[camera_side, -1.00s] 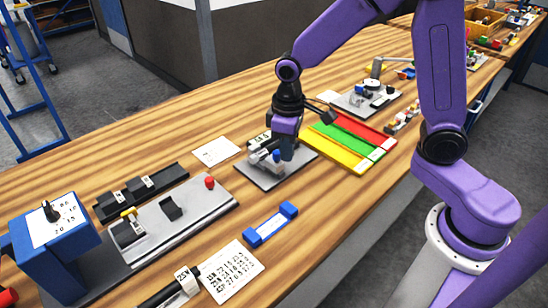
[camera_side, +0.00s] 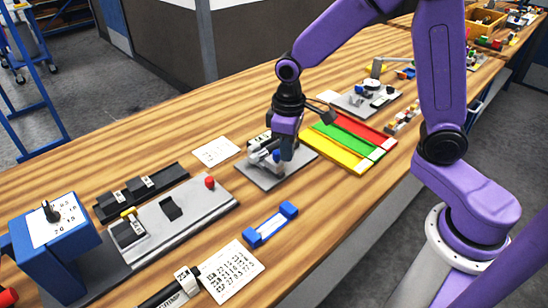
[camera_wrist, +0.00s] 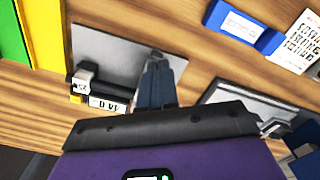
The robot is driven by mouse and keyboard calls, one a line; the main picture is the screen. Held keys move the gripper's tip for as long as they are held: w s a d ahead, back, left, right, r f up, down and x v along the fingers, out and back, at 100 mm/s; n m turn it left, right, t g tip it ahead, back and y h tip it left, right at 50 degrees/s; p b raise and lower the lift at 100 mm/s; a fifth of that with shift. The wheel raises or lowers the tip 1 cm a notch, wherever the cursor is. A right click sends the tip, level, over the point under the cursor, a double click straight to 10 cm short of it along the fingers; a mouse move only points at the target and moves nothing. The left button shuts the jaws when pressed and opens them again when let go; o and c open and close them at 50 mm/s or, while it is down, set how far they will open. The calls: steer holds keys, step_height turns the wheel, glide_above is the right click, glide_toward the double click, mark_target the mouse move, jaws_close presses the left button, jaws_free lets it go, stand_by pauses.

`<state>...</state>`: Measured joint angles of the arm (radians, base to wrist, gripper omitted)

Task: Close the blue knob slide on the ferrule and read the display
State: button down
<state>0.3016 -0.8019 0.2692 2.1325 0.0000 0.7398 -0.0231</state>
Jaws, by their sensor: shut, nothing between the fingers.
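The measuring device sits on a grey plate (camera_side: 262,178) in the middle of the bench. Its blue knob (camera_side: 277,156) shows just left of my fingertips in the side view; I cannot tell whether they touch. My gripper (camera_side: 287,156) is shut and empty, pointing down over the plate. In the wrist view my closed fingers (camera_wrist: 155,80) cover the middle of the plate (camera_wrist: 115,45) and hide the knob. The display (camera_wrist: 106,104) appears upside down beside a small pale labelled block (camera_wrist: 84,80); I cannot read it surely. The ferrule is not clearly distinguishable.
Yellow, green and red strips (camera_side: 345,140) lie right of the plate. A white card (camera_side: 216,151) lies behind left. A blue-ended holder (camera_side: 270,225) and a printed number card (camera_side: 230,270) are in front. A grey fixture with a red knob (camera_side: 210,182) stands left.

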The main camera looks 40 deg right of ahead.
mark_target(278, 153)
steer(key=shift+f, duration=0.15)
stand_by(0.3)
steer(key=shift+f, duration=1.5)
steer(key=shift+w, duration=1.35)
stand_by(0.9)
steer(key=shift+s, duration=0.2)
stand_by(0.4)
steer(key=shift+s+r, duration=0.1)
steer(key=shift+r, duration=3.35)
steer(key=shift+s, duration=0.1)
